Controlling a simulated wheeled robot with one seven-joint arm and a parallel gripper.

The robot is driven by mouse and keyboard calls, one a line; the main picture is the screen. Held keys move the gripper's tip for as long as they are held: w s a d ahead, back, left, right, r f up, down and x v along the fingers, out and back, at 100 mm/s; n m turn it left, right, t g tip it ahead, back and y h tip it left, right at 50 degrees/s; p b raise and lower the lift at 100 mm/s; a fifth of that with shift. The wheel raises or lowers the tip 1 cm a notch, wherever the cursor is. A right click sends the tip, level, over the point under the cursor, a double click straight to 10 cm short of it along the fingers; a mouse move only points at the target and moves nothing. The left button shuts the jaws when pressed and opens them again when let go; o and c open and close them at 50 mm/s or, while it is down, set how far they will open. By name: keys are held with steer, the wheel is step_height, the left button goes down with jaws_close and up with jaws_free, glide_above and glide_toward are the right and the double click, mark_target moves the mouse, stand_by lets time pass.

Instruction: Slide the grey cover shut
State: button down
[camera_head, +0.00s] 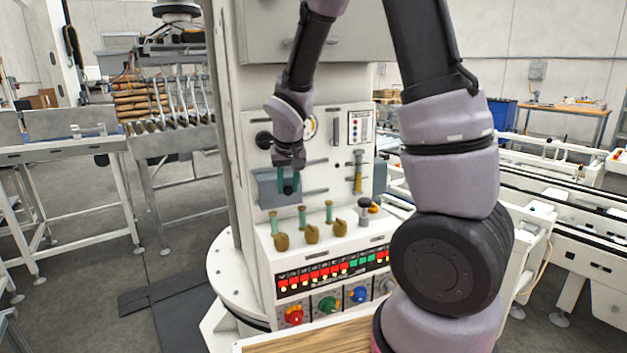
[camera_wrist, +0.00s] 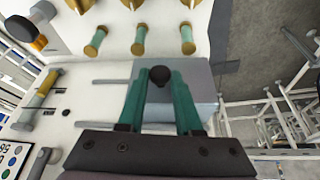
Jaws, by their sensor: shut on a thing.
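The grey cover (camera_head: 267,190) is a blue-grey panel on the upright white front of the machine, at the left end of two horizontal slots. It also shows in the wrist view (camera_wrist: 201,78), with the slots running out to the left there. A round black knob (camera_wrist: 160,74) stands out from the cover. My gripper (camera_head: 288,184) has teal fingers, and in the wrist view (camera_wrist: 160,84) they are closed around the knob. The fingers hide part of the cover, and I cannot see what lies behind it.
Below the cover, several levers with green stems and brass-coloured ends (camera_head: 311,232) stand on a ledge. A black-topped knob (camera_head: 364,205) stands right of them. A yellow-handled lever (camera_head: 358,178) is on the panel at right. Lit buttons (camera_head: 330,270) and coloured dials (camera_head: 358,295) sit lower down.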

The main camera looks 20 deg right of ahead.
steer(key=shift+w+a, duration=0.1)
steer(key=c, duration=0.6)
jaws_free()
steer(key=shift+r, duration=0.1)
steer(key=v, duration=1.1)
